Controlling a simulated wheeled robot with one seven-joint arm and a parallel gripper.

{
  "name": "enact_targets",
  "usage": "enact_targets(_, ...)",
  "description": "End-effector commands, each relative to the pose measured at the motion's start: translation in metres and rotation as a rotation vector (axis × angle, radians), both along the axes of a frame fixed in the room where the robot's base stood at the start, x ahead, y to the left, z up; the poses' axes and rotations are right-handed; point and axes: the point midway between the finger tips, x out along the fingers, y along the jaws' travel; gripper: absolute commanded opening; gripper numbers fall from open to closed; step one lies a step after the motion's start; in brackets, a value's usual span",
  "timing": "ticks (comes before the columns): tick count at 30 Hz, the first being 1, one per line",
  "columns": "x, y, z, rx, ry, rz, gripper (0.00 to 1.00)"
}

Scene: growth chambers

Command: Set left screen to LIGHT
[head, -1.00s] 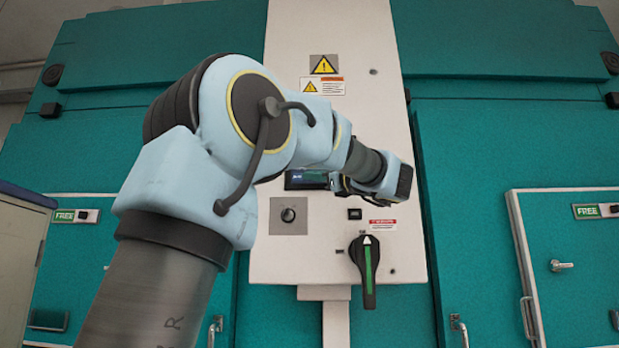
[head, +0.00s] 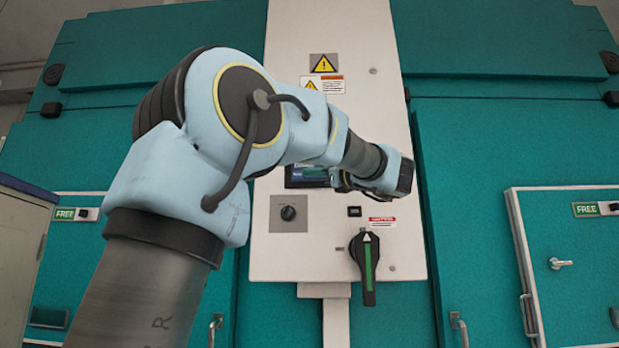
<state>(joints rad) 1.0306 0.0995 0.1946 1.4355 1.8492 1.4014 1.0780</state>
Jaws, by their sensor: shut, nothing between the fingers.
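A small dark screen (head: 305,175) with blue and green areas is set in the white control panel (head: 290,250). My arm and gripper cover its top and right side, and its text is too small to read. My gripper (head: 338,181) is at the screen's right part, seen from behind and the side. Its fingers are mostly hidden; it looks shut and empty. I cannot tell whether it touches the screen. No second screen is visible.
Below the screen are a round black knob (head: 288,213), a small black switch (head: 354,211) and a large black and green rotary handle (head: 367,268). Teal chamber doors flank the panel, with a FREE label (head: 585,209) on the right. A cabinet (head: 22,240) stands at the left.

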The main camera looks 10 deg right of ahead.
Motion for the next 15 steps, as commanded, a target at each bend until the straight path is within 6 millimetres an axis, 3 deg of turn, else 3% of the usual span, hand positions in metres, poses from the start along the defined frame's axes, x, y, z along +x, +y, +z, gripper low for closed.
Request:
enact_targets(8,-0.001,0.0,0.0,-0.001,-0.001,0.0,0.0)
enact_targets(15,-0.019,0.004,-0.002,-0.002,-0.002,-0.001,0.0)
